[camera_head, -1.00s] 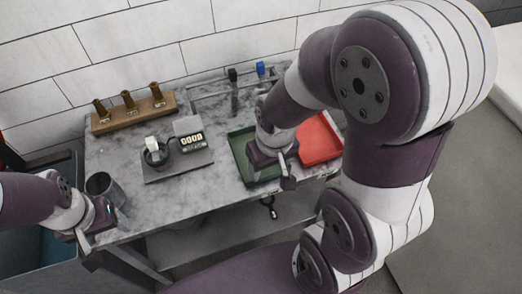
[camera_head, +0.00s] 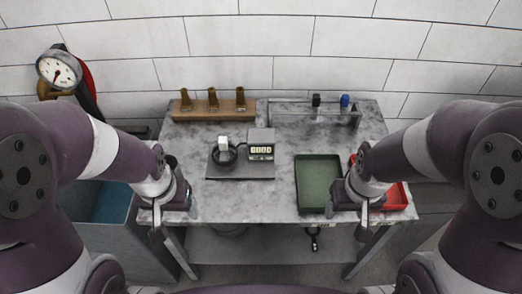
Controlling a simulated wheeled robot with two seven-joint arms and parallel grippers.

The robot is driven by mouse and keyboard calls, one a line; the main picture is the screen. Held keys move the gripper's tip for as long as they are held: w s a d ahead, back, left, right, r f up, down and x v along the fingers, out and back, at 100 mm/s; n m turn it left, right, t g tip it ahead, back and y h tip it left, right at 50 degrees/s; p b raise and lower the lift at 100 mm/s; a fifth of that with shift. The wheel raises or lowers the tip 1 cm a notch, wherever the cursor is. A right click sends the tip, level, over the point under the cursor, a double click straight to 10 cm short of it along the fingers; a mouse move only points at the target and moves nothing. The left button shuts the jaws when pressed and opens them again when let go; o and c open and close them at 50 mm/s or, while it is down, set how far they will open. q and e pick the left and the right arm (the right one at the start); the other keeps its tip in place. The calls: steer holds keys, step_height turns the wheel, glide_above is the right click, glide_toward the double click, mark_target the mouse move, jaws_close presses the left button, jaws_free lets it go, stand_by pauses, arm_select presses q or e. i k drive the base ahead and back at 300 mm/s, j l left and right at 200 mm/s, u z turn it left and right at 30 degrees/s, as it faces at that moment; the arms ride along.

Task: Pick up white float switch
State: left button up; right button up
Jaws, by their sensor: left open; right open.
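A small white block (camera_head: 223,143), which looks like the white float switch, sits at a coiled black cable (camera_head: 224,155) on a grey plate (camera_head: 260,171). The plate also bears a box with a display reading "GOOD" (camera_head: 261,152). My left gripper (camera_head: 175,219) is open at the table's front left edge, to the left of and nearer than the white block. My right gripper (camera_head: 347,219) is open at the front right, over the edges of a green tray (camera_head: 318,180) and a red tray (camera_head: 397,196). Neither gripper touches the white block.
A wooden stand (camera_head: 233,116) with three brass pieces is at the back left of the marble table (camera_head: 260,204). A metal rack (camera_head: 300,112) with black and blue pieces stands at the back right. A gauge (camera_head: 59,70) is at the left. The front middle is clear.

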mark_target(224, 154)
steer(key=i+l+u, duration=0.1)
steer(key=i+l, duration=0.2)
steer(key=i, duration=0.2)
steer(key=i+l, duration=0.35)
steer(key=i+u, duration=0.05)
steer(key=i, duration=0.05)
